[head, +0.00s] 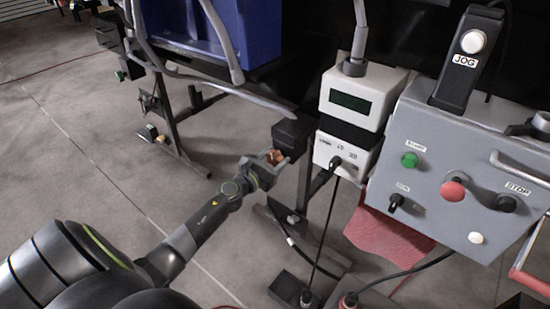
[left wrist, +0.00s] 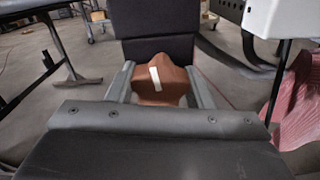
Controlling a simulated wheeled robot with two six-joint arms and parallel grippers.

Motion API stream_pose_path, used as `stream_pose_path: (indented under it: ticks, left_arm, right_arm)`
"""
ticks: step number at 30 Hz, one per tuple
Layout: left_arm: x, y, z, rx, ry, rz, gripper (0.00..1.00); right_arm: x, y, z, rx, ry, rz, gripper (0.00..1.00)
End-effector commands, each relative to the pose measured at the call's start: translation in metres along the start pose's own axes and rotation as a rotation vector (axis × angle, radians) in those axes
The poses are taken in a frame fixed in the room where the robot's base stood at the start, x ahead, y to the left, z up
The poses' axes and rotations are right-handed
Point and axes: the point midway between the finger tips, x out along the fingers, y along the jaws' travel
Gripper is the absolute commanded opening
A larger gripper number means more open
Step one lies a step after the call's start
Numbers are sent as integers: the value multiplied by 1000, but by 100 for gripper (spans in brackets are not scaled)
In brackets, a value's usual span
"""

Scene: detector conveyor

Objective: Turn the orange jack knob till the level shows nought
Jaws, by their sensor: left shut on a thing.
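The orange jack knob (left wrist: 160,82) shows orange-brown with a white mark in the left wrist view, in front of a dark block. The mark is tilted a little from upright. In the head view the knob (head: 276,156) is small and partly covered by my left gripper (head: 268,163). My left gripper (left wrist: 160,88) is shut on the knob, one finger on each side of it. A white box with a dark green display (head: 349,102) stands to the right of the knob; I cannot read any figure on it. My right gripper is not in view.
A grey control box (head: 450,150) with a green button, a red button and a JOG pendant (head: 470,55) stands at the right. A blue bin (head: 215,30) is at the top. A black cable (head: 324,235) hangs close right of the knob. A red cloth (head: 390,238) hangs below.

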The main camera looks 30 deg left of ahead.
Motion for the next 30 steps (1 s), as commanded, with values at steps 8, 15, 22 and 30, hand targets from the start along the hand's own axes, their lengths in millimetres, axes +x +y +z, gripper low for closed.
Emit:
stream_pose_path:
  ticks: [8, 15, 22, 30]
  left_arm:
    - [0, 0, 0, -242, 0, -1, 24]
    - [0, 0, 1, -471, 0, -1, 24]
    - [0, 1, 0, -690, 1, 0, 24]
    - [0, 1, 0, -947, 0, 0, 24]
  right_arm:
    - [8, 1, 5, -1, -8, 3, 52]
    - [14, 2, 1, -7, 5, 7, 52]
    - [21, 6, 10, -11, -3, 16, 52]
    - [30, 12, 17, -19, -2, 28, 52]
